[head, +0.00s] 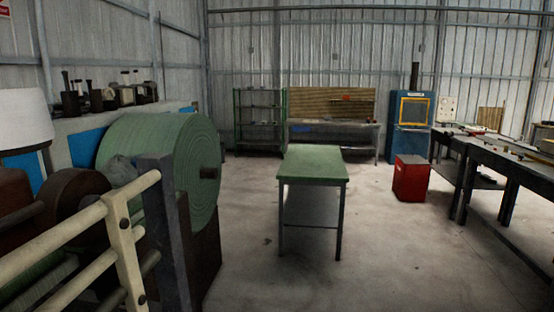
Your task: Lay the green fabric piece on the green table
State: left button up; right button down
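The green table (312,162) stands in the middle of the head view, on dark metal legs. Its top looks bare. A large roll of green fabric (150,150) is mounted on the machine at the left. I see no separate green fabric piece that I can tell apart from the roll. Neither of my grippers is in the head view.
A cream rail (118,222) and dark machine post (165,220) stand close at left. A red cabinet (411,178) is right of the table, with long dark workbenches (500,165) further right. A blue cabinet (410,112), shelf rack (258,120) and bench line the back. The floor around the table is clear.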

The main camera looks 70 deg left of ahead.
aim_at(327, 168)
jog(key=i+u, duration=0.15)
jog(key=u, duration=0.25)
jog(key=i+j+u, duration=0.1)
jog(key=u, duration=0.25)
jog(key=i+j+u, duration=0.2)
jog(key=i+u, duration=0.2)
jog(key=i, duration=0.15)
jog(key=i+u, duration=0.45)
jog(key=i+l+u, duration=0.1)
jog(key=i+u, duration=0.3)
jog(key=i, duration=0.25)
jog(key=i+l+u, duration=0.1)
jog(key=i, duration=1.65)
jog(key=i+u, duration=0.2)
jog(key=i, duration=0.4)
jog(key=i+u, duration=0.25)
jog(key=i, duration=0.35)
jog(key=i+l+u, duration=0.2)
jog(key=i, duration=0.4)
jog(key=i+j+z, duration=0.15)
jog(key=i+z, duration=0.25)
jog(key=i, duration=0.15)
jog(key=i+j+z, duration=0.4)
jog(key=i+l, duration=0.1)
